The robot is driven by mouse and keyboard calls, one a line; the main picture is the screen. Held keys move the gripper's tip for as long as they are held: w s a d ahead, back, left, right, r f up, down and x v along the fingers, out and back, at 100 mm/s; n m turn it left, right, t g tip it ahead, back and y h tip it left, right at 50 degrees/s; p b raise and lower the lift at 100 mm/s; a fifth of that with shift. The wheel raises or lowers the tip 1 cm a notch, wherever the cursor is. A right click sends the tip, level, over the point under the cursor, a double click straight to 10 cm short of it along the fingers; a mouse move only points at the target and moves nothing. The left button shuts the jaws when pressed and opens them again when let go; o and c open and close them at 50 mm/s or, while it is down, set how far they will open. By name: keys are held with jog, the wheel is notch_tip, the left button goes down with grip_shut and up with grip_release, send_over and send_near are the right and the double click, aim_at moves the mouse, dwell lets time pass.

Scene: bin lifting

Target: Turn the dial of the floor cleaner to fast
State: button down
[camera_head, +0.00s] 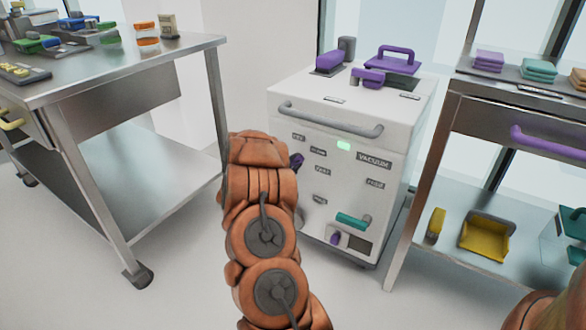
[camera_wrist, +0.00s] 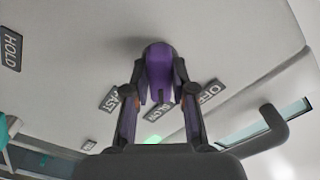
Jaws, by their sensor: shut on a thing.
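The floor cleaner (camera_head: 340,105) is a white cabinet with a grey bar handle, dark labels and a small green light, standing in the middle of the head view. Its purple dial (camera_head: 297,160) is mostly hidden there behind my arm. In the wrist view the dial (camera_wrist: 160,68) sits between the two fingers of my gripper (camera_wrist: 159,76), which is shut on it. Around it are the labels OFF (camera_wrist: 212,90), one partly hidden that looks like SLOW (camera_wrist: 158,110), and FAST (camera_wrist: 109,101), partly covered by a finger. The dial's lower end faces the middle label.
A HOLD label (camera_wrist: 11,48) is at the left of the wrist view. Lower on the cleaner are a teal handle (camera_head: 351,220) and a small purple knob (camera_head: 335,239). A metal table (camera_head: 150,55) stands left, and a shelf unit (camera_head: 420,185) stands close on the right.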

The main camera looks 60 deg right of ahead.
jog(key=m+b, duration=0.1)
jog(key=m, duration=0.1)
jog(key=m+b, duration=0.4)
jog(key=shift+s+f+m, duration=0.1)
jog(key=shift+f+m, duration=0.15)
jog(key=shift+m, duration=0.05)
jog(key=m+b, duration=0.2)
jog(key=b, duration=0.1)
jog(key=shift+r+m+b, duration=0.15)
jog(key=shift+m+b, duration=0.2)
jog(key=shift+m, duration=0.35)
jog(key=c, duration=1)
grip_release()
jog(key=shift+o, duration=0.2)
jog(key=shift+r, duration=0.1)
jog(key=shift+a, duration=0.1)
